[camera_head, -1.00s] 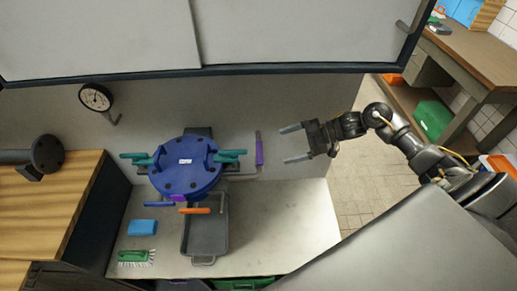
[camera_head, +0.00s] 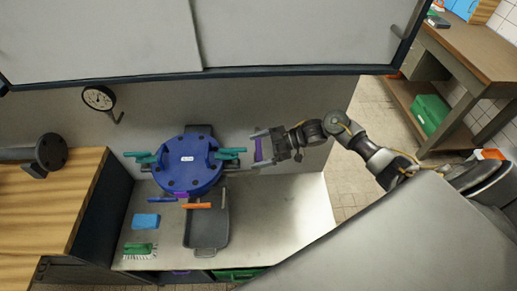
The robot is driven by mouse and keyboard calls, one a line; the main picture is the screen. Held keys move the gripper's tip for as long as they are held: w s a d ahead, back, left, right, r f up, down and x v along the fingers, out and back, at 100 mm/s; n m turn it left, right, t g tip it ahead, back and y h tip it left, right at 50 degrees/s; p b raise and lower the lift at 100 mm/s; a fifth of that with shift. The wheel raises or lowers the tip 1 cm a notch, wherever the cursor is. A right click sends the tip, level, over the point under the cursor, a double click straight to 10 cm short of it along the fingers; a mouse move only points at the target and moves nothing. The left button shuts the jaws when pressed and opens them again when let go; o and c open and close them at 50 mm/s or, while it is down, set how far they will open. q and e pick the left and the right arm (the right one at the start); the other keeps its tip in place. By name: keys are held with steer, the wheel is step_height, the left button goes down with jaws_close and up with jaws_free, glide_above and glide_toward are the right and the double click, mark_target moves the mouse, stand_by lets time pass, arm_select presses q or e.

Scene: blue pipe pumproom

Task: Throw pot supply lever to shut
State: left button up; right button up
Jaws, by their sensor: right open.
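A round blue pot (camera_head: 188,174) with a small white label stands on the grey bench. A lever with an upright purple handle (camera_head: 258,150) stands to its right; its lower arm runs toward the pot. My right gripper (camera_head: 255,150) comes in from the right with its jaws open, one finger above and one below the purple handle. I cannot tell whether the fingers touch it. An orange handle (camera_head: 197,205) and a blue handle (camera_head: 161,200) show at the pot's front. Which handle is named pot supply cannot be read. My left gripper is not in view.
Teal handles (camera_head: 231,151) stick out at both sides of the pot. A grey tray (camera_head: 207,235) sits in front. A blue sponge (camera_head: 145,221) and green brush (camera_head: 138,250) lie at left. A gauge (camera_head: 99,98) is on the wall. The bench's right part is clear.

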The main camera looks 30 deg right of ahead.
steer(key=c, duration=0.7)
steer(key=shift+s+r+m+t+h+p, duration=0.15)
steer(key=shift+m+t+h+p, duration=0.3)
steer(key=shift+p, duration=0.55)
steer(key=shift+r+m+t+h+p, duration=0.1)
steer(key=shift+m+t+h+p, duration=0.15)
steer(key=shift+m+t+p, duration=0.65)
steer(key=shift+m+t+h+p, duration=0.65)
steer(key=shift+m+h+p, duration=0.1)
steer(key=shift+m+h, duration=0.1)
steer(key=shift+a+f+m+t+h, duration=0.1)
steer(key=shift+f+m+t+h, duration=0.1)
steer(key=shift+m+t+h, duration=0.55)
steer(key=m+t+h, duration=0.1)
steer(key=m+h, duration=0.4)
steer(key=shift+t, duration=0.35)
steer(key=m+h, duration=0.3)
steer(key=shift+h, duration=0.4)
steer(key=shift+m+h, duration=1.35)
steer(key=shift+h, duration=0.25)
